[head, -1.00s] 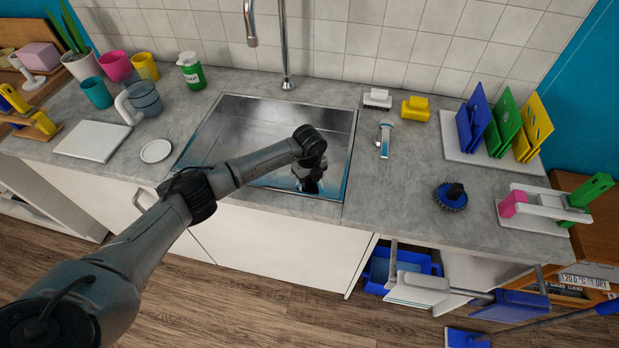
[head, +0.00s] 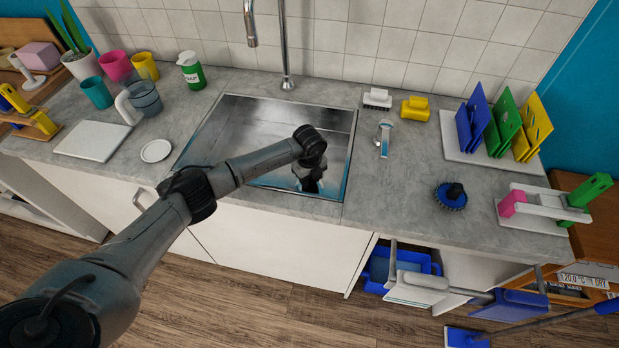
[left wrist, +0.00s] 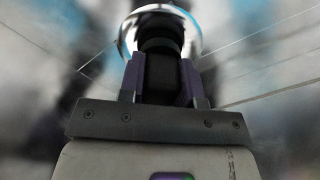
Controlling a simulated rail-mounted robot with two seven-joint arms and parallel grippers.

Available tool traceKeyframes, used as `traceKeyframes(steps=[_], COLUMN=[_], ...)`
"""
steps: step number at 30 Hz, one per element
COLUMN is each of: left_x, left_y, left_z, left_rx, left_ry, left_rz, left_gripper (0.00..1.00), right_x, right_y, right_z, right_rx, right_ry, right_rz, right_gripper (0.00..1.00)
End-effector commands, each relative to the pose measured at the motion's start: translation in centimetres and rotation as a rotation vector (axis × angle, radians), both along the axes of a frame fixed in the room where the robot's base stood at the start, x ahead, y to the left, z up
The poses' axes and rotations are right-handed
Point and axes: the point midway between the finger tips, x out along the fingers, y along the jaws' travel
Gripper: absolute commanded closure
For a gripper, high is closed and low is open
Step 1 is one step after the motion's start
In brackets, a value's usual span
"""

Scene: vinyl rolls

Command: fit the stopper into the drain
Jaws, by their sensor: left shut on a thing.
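My left gripper (head: 309,186) reaches down into the metal sink (head: 240,122), near its front right part. In the left wrist view the gripper (left wrist: 160,82) is shut on a black piece, seemingly the stopper (left wrist: 161,45). A shiny round rim (left wrist: 194,36) with blue reflections surrounds the black piece at the top of that view. I cannot tell whether this rim is the drain's or the stopper's, or whether the stopper is seated. In the head view my arm and gripper hide the stopper and the drain. My right gripper is not in view.
The sink walls stand close around my left gripper. A tall faucet (head: 286,55) rises behind the sink. A white saucer (head: 156,151) lies to the left, and a small dispenser (head: 384,138) and a blue round brush (head: 451,197) lie to the right. The counter right of the sink has free room.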

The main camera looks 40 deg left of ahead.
Motion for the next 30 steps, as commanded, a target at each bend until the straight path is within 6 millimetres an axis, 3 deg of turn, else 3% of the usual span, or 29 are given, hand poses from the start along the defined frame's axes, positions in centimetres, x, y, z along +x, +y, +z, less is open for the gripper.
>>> traceKeyframes(steps=[30], left_x=[0.0], left_y=[0.0], left_z=[-1.1], left_rx=[0.0], left_ry=[-0.001], left_rz=[0.0], left_gripper=[0.91], right_x=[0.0], right_y=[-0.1], right_z=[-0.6], right_rx=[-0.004], right_ry=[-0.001], right_rz=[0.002], right_gripper=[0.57])
